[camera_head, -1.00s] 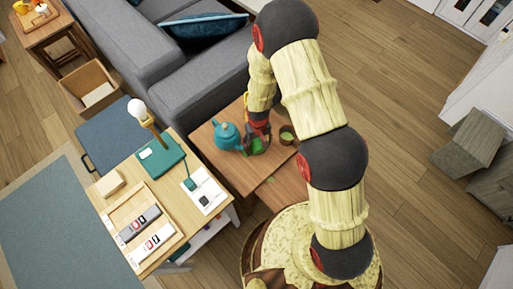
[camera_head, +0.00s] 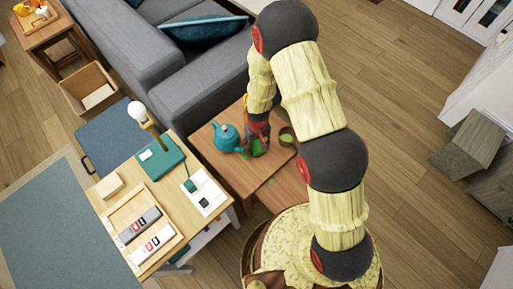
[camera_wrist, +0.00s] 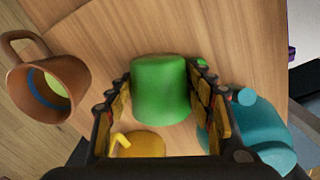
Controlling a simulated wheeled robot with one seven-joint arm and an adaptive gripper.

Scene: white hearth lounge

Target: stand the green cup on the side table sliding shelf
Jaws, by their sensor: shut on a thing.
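The green cup (camera_wrist: 160,90) is between the two fingers of my gripper (camera_wrist: 160,98) in the wrist view, with both fingers against its sides. My gripper (camera_head: 258,138) is shut on it, low over the wooden side table (camera_head: 212,150). In the head view the green cup (camera_head: 259,148) shows just below the fingers. I cannot tell whether its base touches the tabletop. The sliding shelf (camera_head: 278,188) shows as a lower wooden surface at the table's front, partly hidden by my arm.
A yellow object (camera_wrist: 142,143) is near the fingers. A desk (camera_head: 185,222) with a lamp stands left; the grey sofa (camera_head: 170,60) is behind.

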